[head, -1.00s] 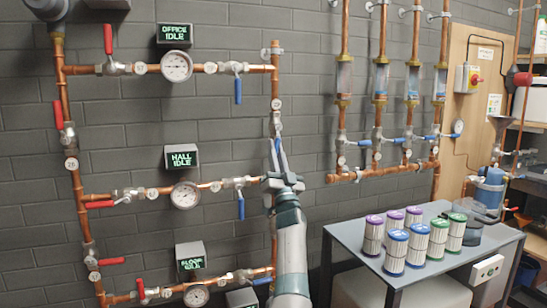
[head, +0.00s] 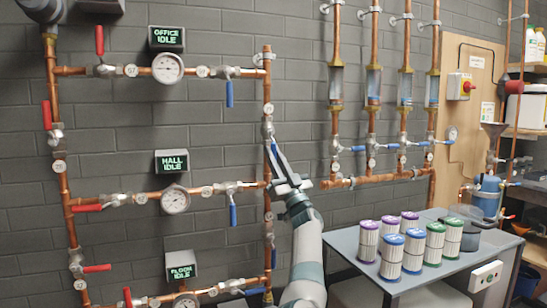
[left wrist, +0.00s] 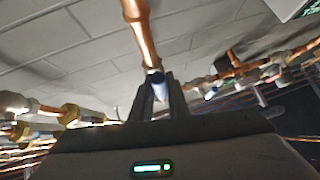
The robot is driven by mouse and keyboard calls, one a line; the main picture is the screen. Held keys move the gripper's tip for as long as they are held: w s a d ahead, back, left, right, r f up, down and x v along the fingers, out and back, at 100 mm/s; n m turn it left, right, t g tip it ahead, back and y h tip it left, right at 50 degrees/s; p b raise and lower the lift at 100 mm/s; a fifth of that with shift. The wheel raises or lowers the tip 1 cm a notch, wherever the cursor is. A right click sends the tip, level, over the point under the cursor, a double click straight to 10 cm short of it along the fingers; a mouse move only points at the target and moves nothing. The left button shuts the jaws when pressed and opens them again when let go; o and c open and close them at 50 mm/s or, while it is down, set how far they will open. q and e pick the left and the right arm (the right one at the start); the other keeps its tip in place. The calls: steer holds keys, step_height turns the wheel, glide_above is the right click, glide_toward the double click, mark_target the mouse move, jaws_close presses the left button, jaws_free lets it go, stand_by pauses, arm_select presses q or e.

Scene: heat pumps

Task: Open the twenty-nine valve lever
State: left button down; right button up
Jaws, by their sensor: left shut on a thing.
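The valve with the blue lever (head: 267,128) sits on the right vertical copper pipe, between the office and hall branches. Its number tag is too small to read surely. My left gripper (head: 274,152) reaches up from below, with its fingers around the lever just below the valve body. In the left wrist view the fingers (left wrist: 162,92) are shut on the blue lever (left wrist: 157,80), under a copper pipe (left wrist: 139,30). The fingers hide most of the lever. My right gripper is not in view.
Blue levers on the office (head: 229,94) and hall (head: 233,215) branches hang down near my arm. A grey table (head: 350,246) with several filter cartridges (head: 391,256) stands at the right. More copper pipes with blue levers (head: 357,148) are on the wall beyond.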

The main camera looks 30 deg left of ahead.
arm_select(q)
steer(key=c, duration=1.7)
jaws_free()
steer(key=shift+w, duration=0.1)
steer(key=shift+d+f, duration=0.1)
steer(key=v, duration=1.7)
steer(key=shift+f, duration=0.15)
steer(key=shift+f, duration=0.1)
